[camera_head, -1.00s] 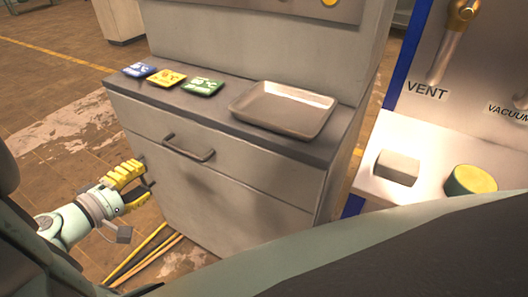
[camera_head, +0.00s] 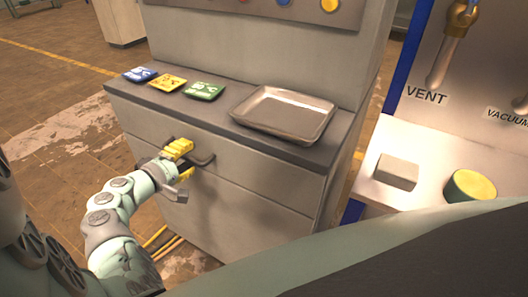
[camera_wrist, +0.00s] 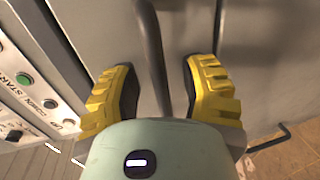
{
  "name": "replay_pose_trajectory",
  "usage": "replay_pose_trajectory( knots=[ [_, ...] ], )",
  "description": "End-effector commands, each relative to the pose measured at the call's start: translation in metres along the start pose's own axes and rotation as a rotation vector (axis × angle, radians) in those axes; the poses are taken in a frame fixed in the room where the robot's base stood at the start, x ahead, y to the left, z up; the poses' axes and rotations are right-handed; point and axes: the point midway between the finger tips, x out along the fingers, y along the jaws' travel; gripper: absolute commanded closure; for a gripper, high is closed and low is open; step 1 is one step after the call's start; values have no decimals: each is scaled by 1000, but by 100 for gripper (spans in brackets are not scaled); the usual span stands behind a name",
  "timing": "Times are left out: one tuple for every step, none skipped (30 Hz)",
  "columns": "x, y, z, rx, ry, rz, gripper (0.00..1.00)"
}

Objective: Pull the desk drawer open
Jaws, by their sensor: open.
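The grey desk (camera_head: 245,195) has an upper drawer (camera_head: 265,168) whose front looks flush with the desk. Its dark bar handle (camera_head: 203,159) is partly hidden by my gripper in the head view. My gripper (camera_head: 184,160), with yellow fingers, is at the handle. In the wrist view the dark handle bar (camera_wrist: 152,50) runs between the two yellow fingers of my gripper (camera_wrist: 163,90). The fingers are open, with a gap on either side of the bar. A lower drawer front (camera_head: 240,205) is below.
A metal tray (camera_head: 322,124) and blue, yellow and green packets (camera_head: 204,91) lie on the desk top. Floor left of the desk is open.

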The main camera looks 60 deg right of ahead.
Motion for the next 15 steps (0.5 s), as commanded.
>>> replay_pose_trajectory(
  knots=[
    [1, 0, 2, 1, -5, 0, 57],
    [1, 0, 2, 1, -4, 0, 57],
    [1, 0, 2, 1, -4, 0, 57],
    [1, 0, 2, 1, -4, 0, 57],
    [1, 0, 2, 1, -4, 0, 57],
    [1, 0, 2, 1, -4, 0, 51],
    [1, 0, 2, 1, -4, 0, 54],
    [1, 0, 1, 1, -4, 0, 58],
    [1, 0, 1, 0, -4, 0, 62],
    [1, 0, 1, 0, -4, 0, 65],
    [1, 0, 1, 0, -4, 0, 68],
    [1, 0, 1, 0, -3, 0, 72],
    [1, 0, 1, 0, -3, 0, 75],
    [1, 0, 1, 0, -3, 0, 78],
    [1, 0, 1, 0, -3, 0, 82]
  ],
)
